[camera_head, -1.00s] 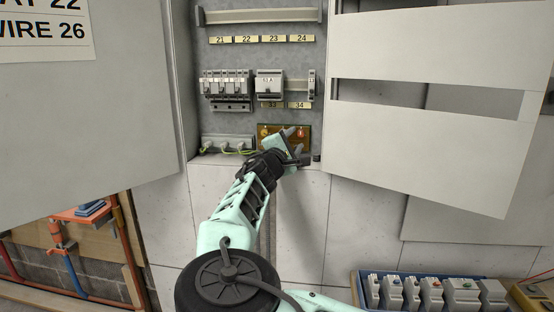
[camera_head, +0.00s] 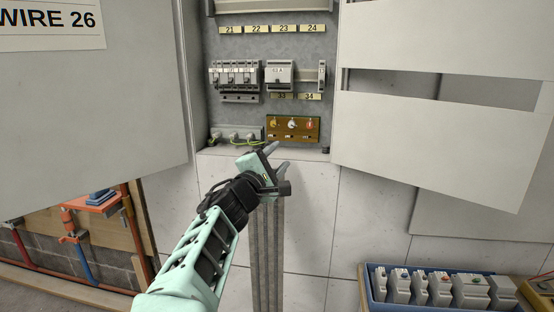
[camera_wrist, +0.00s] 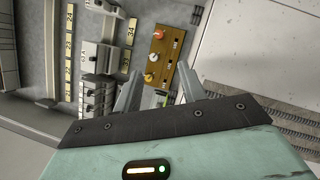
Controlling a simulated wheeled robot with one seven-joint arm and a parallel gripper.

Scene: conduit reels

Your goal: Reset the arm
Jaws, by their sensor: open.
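My gripper (camera_head: 276,158) is in front of the lower edge of an open grey cabinet (camera_head: 225,45), a little below the brown terminal board (camera_head: 292,128). In the wrist view the two fingers of my gripper (camera_wrist: 157,88) stand apart with nothing held between them. My arm reaches up from the bottom of the head view.
Breakers (camera_head: 235,78) sit on a rail above the board. The cabinet's open door (camera_head: 85,110) stands at left, and grey panels (camera_head: 435,145) at right. A blue tray (camera_head: 375,290) of modules lies at lower right. An orange shelf (camera_head: 92,204) is at lower left.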

